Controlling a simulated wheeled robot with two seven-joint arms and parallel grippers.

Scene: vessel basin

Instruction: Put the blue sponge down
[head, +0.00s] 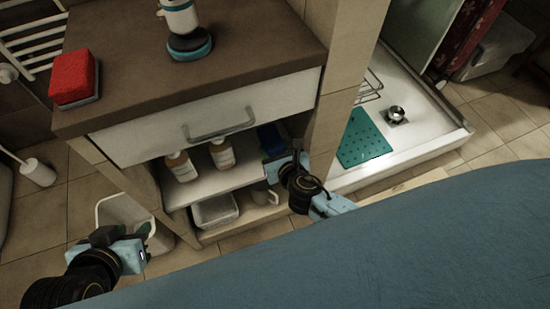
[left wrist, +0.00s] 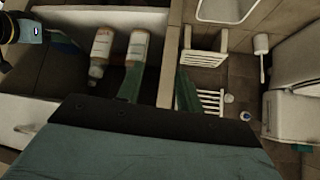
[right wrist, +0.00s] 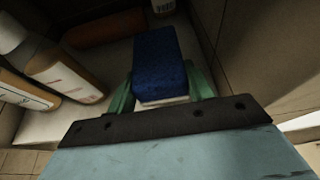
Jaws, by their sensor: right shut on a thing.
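The blue sponge (right wrist: 158,58), with a pale layer along its near edge, is between the green fingers of my right gripper (right wrist: 160,95). The gripper is shut on it. In the head view the sponge (head: 270,140) shows at the right end of the cabinet's upper shelf (head: 215,181), under the drawer, with my right gripper (head: 283,163) at the opening. I cannot tell whether the sponge touches the shelf. My left gripper (head: 143,237) is low in front of the cabinet. Its fingers are apart and empty in the left wrist view (left wrist: 158,88).
Two orange-brown bottles (head: 222,153) (head: 181,166) stand left of the sponge on the shelf. A brown item (right wrist: 108,28) lies behind it in the right wrist view. A side wall (right wrist: 255,50) is close on the right. A white bin (head: 215,209) sits below. A red sponge (head: 72,76) is on the countertop.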

